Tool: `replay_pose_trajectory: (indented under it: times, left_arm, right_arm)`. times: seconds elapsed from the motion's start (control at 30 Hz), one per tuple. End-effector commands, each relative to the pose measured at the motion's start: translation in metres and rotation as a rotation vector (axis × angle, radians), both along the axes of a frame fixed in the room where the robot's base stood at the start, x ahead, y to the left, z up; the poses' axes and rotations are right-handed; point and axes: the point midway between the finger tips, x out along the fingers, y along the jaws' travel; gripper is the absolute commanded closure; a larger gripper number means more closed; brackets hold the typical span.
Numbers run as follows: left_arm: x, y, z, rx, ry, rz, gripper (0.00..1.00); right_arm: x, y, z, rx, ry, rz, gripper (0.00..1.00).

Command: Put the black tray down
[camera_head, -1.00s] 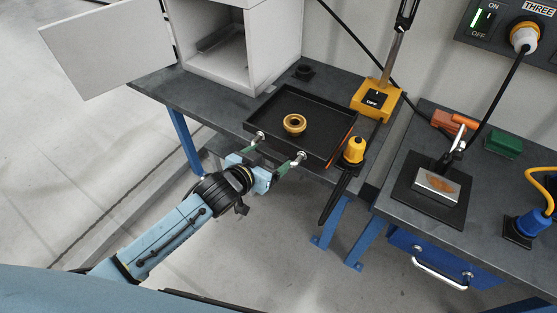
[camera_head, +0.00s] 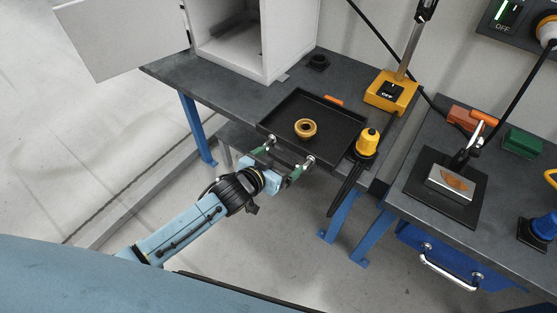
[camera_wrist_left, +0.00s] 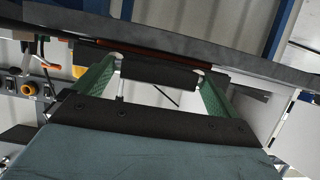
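The black tray (camera_head: 340,122) is a shallow square tray at the front edge of the left workbench, with a brass-coloured ring (camera_head: 305,128) lying inside it. My left gripper (camera_head: 291,150) is at the tray's front side, its green fingers spread wide. In the left wrist view the fingertips (camera_wrist_left: 157,68) sit at both ends of a black bar on the tray's front, apparently holding it. The tray looks level and close to the bench top; its underside is hidden, so I cannot tell whether it rests fully. My right gripper is not in view.
A white open cabinet (camera_head: 285,50) stands behind left, with a small black ring (camera_head: 318,62) nearby. A yellow-topped black tool (camera_head: 367,140) is close to the tray's right side. An orange piece (camera_head: 334,99) shows behind the tray.

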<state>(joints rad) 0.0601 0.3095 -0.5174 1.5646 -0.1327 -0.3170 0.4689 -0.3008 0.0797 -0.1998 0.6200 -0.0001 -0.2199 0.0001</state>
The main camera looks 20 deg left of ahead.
Motion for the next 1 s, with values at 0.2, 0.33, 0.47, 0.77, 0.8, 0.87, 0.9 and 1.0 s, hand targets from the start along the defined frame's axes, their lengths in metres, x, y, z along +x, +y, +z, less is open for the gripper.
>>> replay_pose_trajectory:
  times: [0.2,0.33,0.47,0.77,0.8,0.87,0.9,1.0]
  left_arm:
    - [0.000,0.000,0.000,0.000,0.000,0.000,0.00]
    - [-0.004,0.002,0.003,0.001,0.002,0.000,0.00]
    - [-0.020,0.007,0.011,-0.001,0.001,0.000,0.00]
    - [-0.074,0.027,0.034,0.000,0.003,0.000,0.00]
    - [-0.080,0.029,0.037,0.001,0.002,0.000,0.00]
    - [-0.087,0.032,0.040,0.001,0.002,0.000,0.00]
    - [-0.091,0.034,0.042,0.001,0.002,0.001,0.00]
    - [-0.099,0.036,0.046,0.000,0.001,0.000,0.00]
  right_arm:
    - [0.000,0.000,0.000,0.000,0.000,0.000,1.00]
    - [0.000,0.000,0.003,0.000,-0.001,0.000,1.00]
    - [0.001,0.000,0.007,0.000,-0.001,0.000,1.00]
    - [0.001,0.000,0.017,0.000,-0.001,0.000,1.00]
    - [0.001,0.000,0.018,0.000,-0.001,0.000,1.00]
    - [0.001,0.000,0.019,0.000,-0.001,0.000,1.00]
    - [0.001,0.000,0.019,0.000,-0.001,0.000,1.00]
    - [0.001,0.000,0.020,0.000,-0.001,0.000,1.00]
